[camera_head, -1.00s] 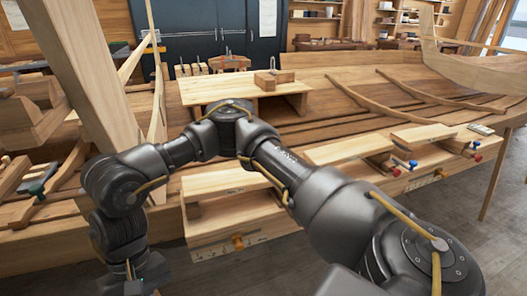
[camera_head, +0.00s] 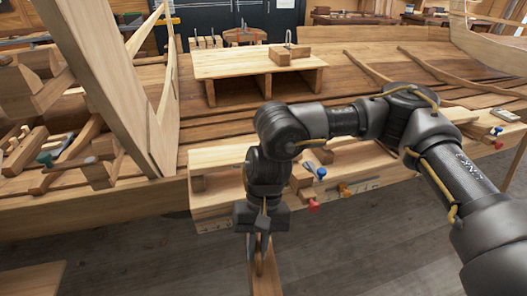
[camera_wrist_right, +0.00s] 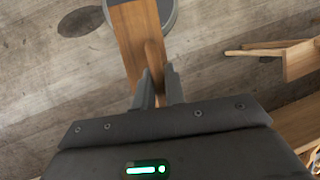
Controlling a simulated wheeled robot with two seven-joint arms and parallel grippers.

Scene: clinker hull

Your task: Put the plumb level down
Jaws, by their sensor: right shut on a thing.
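My right gripper (camera_head: 263,243) hangs pointing down in front of the workbench's front edge. It is shut on a long wooden piece, which I take to be the plumb level (camera_head: 268,276). The piece hangs below the fingers over the floor, and its lower end is cut off by the picture edge. In the right wrist view the fingers (camera_wrist_right: 158,88) grip a narrow wooden part of the plumb level (camera_wrist_right: 132,45), whose broader board extends toward the top edge. My left gripper is not in view.
A small wooden table (camera_head: 235,66) stands on the hull planking with a wooden block (camera_head: 290,54) on it. The long plank bench (camera_head: 225,190) has coloured clamp knobs (camera_head: 313,207). A wooden stool-like thing (camera_wrist_right: 295,60) stands at right in the wrist view. Bare floor (camera_head: 150,255) lies in front.

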